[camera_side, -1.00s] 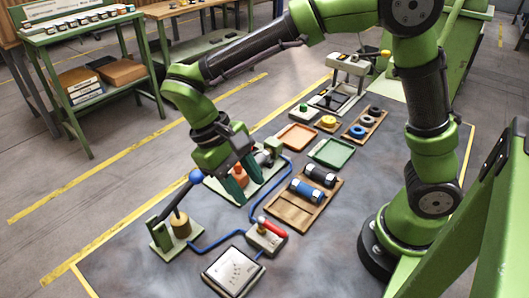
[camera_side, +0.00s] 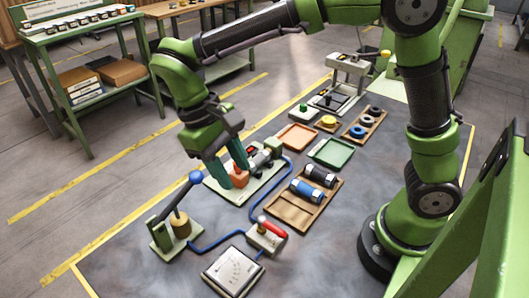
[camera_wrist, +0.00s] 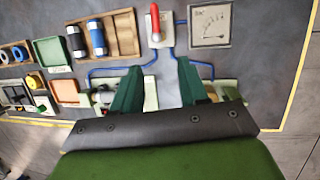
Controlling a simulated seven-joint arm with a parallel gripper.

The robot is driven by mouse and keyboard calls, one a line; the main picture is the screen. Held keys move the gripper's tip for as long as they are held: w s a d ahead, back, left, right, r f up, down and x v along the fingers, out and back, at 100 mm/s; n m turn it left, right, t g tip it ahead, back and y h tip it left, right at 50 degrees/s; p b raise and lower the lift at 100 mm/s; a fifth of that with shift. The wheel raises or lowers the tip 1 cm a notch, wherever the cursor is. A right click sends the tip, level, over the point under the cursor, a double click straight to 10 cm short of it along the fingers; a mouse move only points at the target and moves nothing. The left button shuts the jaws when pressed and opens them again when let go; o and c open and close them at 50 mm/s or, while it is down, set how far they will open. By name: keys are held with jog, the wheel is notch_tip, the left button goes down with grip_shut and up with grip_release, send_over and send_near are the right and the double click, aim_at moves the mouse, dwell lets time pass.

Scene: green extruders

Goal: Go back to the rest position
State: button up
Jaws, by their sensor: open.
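My gripper (camera_side: 230,166) is open, its two green fingers apart and pointing down. In the side view it appears above and in front of the pale fixture plate (camera_side: 222,192) with the orange block (camera_side: 236,179). The fingers overlap part of the plate and block in that view, so I cannot tell the exact gap. In the wrist view the gripper (camera_wrist: 158,88) has nothing visible between its fingers. They hide part of the fixture there.
A wooden tray (camera_side: 288,212) holds a blue and a black cylinder. Orange (camera_side: 297,136) and green (camera_side: 332,152) trays lie beyond.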

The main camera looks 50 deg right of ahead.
jog(key=s+d+r+m+t+y, duration=0.2)
jog(key=s+d+t, duration=0.1)
jog(key=d+t, duration=0.2)
jog(key=s+d+r+m+t+y, duration=0.1)
jog(key=s+d+r+m+t, duration=0.1)
jog(key=d, duration=0.7)
jog(key=s+r+t, duration=0.1)
jog(key=s+t, duration=0.1)
jog(key=t, duration=0.1)
jog(key=shift+d+r+m+t+y, duration=0.3)
jog(key=shift+r+t+y, duration=0.05)
jog(key=shift+t+y, duration=0.05)
